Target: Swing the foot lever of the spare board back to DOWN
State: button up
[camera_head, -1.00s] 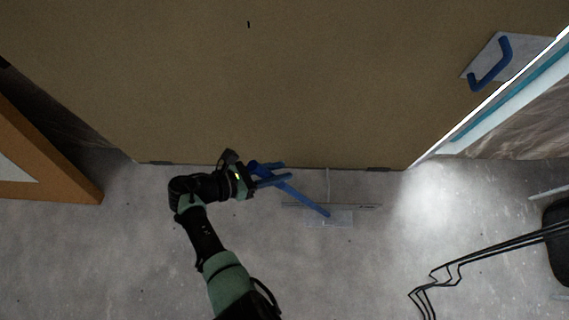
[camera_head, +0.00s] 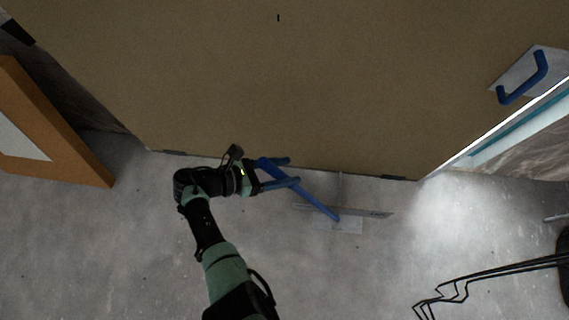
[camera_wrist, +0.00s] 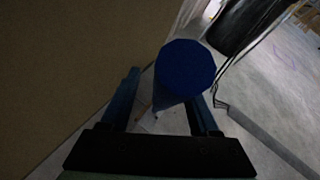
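The foot lever (camera_head: 317,205) is a straight blue bar at the foot of the large brown board (camera_head: 290,90). It slants in the head view from upper left, by my gripper, down to a flat grey foot piece (camera_head: 345,212) on the floor. My gripper (camera_head: 293,170) is at the lever's upper left end, its two blue fingers apart. In the wrist view the lever's round blue end (camera_wrist: 186,68) rises between the fingers (camera_wrist: 165,85), closer to the right one. A gap shows at the left finger; whether the right finger touches is unclear.
A blue handle (camera_head: 526,80) on a pale plate is on the board at upper right. An orange-framed panel (camera_head: 60,130) stands at left. Thin black rods (camera_head: 470,280) cross the lower right. The concrete floor (camera_head: 120,255) at lower left is clear.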

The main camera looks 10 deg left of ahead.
jog(key=p+v, duration=0.2)
jog(key=v, duration=1.1)
